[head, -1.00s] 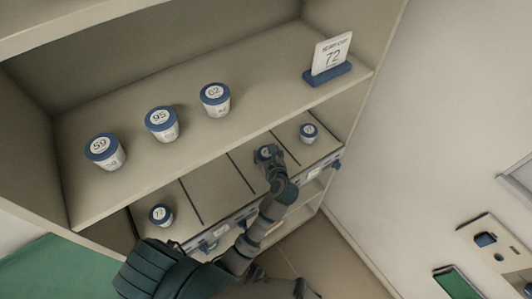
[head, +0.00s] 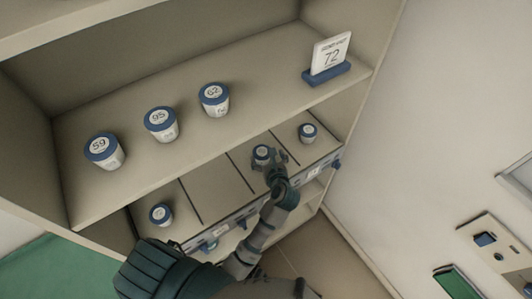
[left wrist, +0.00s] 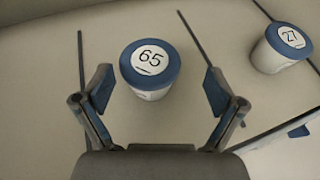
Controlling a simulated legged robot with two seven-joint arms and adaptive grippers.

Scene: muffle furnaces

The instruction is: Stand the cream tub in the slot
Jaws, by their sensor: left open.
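A tub with a blue lid marked 65 (left wrist: 150,68) stands upright on the lower shelf, between two dark divider lines; it also shows in the head view (head: 262,153). My left gripper (left wrist: 155,92) is open, with one finger on each side of the tub's near part and gaps to both. In the head view my left gripper (head: 272,163) is just in front of this tub. A tub marked 27 (left wrist: 287,48) stands in the slot to its right, also in the head view (head: 308,133). Another tub (head: 160,215) stands in the leftmost slot. My right gripper is not seen.
On the upper shelf (head: 255,95) stand tubs marked 59 (head: 104,152), 95 (head: 161,124) and 62 (head: 214,99). A sign reading 72 (head: 331,55) stands in a blue base at its right. The lower slot (head: 215,185) left of tub 65 is empty. The upper shelf edge overhangs behind my gripper.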

